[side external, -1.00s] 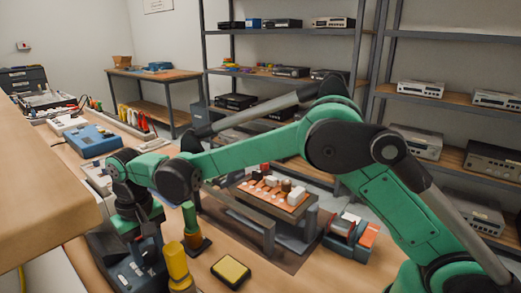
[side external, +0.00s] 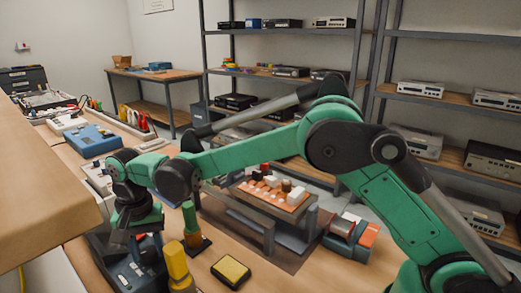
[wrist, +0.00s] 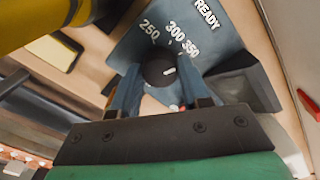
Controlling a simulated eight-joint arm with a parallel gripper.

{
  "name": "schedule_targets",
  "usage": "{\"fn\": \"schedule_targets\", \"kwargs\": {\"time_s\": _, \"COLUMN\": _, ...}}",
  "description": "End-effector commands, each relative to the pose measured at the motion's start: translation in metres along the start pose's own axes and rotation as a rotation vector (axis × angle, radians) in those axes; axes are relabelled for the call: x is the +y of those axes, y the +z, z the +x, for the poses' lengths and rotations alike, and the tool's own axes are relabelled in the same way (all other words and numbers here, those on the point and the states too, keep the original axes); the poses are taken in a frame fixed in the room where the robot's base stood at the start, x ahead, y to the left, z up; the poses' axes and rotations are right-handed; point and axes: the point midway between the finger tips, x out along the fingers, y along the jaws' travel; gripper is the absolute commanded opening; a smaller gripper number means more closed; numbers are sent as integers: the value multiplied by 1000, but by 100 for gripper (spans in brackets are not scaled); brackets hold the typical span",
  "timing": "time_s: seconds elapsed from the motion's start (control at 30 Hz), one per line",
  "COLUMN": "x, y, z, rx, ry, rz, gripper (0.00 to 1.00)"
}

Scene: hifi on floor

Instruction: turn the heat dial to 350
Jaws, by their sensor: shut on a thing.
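The heat dial (wrist: 160,73) is a round black knob with a white pointer line on a blue-grey panel (wrist: 215,52). The panel has white markings 250, 300, 350 and READY. The pointer aims right and slightly up, toward the 350 side; whether it lines up exactly with 350 is hard to tell. My gripper (wrist: 159,80) is shut on the dial, one finger on each side. In the side view my gripper (side external: 125,238) points down at the dark station (side external: 140,272), and the dial is hidden there.
A yellow sponge in a dark tray (side external: 230,270) lies right of the station. A yellow-handled tool (side external: 178,268) and a green-handled one (side external: 190,220) stand close beside my gripper. A blue device (side external: 92,140) sits farther back. A brown slab (side external: 40,180) fills the left foreground.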

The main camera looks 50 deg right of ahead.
Motion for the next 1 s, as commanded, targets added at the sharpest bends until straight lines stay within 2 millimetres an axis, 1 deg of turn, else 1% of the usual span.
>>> {"fn": "schedule_targets", "kwargs": {"time_s": 0.4, "x": 0, "y": -1, "z": -1, "rx": 3, "ry": -2, "rz": 6, "gripper": 0}}
{"fn": "schedule_targets", "kwargs": {"time_s": 0.43, "x": 0, "y": -1, "z": -1, "rx": 3, "ry": -2, "rz": 6, "gripper": 49}}
{"fn": "schedule_targets", "kwargs": {"time_s": 0.47, "x": 0, "y": -1, "z": -1, "rx": 3, "ry": -2, "rz": 6, "gripper": 58}}
{"fn": "schedule_targets", "kwargs": {"time_s": 0.5, "x": 0, "y": -1, "z": 0, "rx": 3, "ry": -2, "rz": 6, "gripper": 69}}
{"fn": "schedule_targets", "kwargs": {"time_s": 0.53, "x": 0, "y": -1, "z": 0, "rx": 2, "ry": -2, "rz": 5, "gripper": 73}}
{"fn": "schedule_targets", "kwargs": {"time_s": 0.83, "x": 0, "y": 0, "z": -2, "rx": 1, "ry": -1, "rz": 5, "gripper": 73}}
{"fn": "schedule_targets", "kwargs": {"time_s": 0.93, "x": 0, "y": 0, "z": -11, "rx": 1, "ry": -1, "rz": 5, "gripper": 73}}
{"fn": "schedule_targets", "kwargs": {"time_s": 1.0, "x": 0, "y": 0, "z": -22, "rx": 1, "ry": -1, "rz": 5, "gripper": 73}}
